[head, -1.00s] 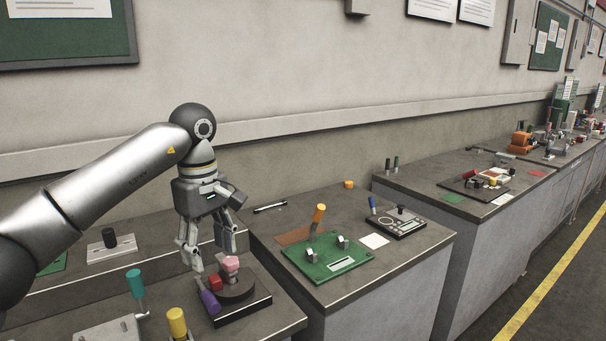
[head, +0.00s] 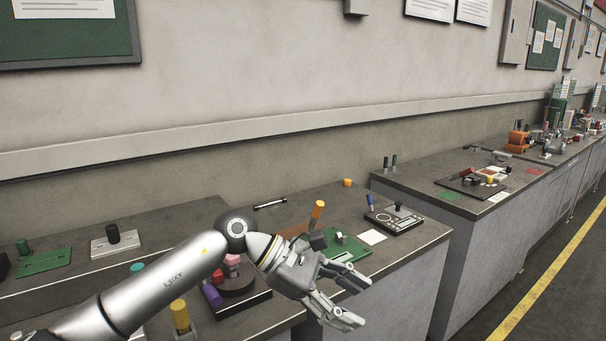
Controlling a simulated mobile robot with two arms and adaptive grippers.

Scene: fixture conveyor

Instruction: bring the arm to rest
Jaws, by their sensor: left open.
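My left arm comes in from the lower left, low over the near benches. My left gripper (head: 352,303) is open and empty, pointing to the lower right in front of the bench's front face. It is apart from the fixtures as far as I can see. Behind it, the green fixture plate (head: 350,251) with an orange handle (head: 318,210) is partly hidden. The dark fixture (head: 248,304) with a purple handle (head: 212,295) is partly covered by my arm; pink and red pieces show beside my wrist. My right gripper is not in view.
A dark fixture (head: 405,222) with a blue handle and a white card (head: 372,237) lie on the middle bench. A yellow cylinder (head: 180,315) stands close to my forearm. More benches run to the right. The floor with a yellow line (head: 548,282) is clear.

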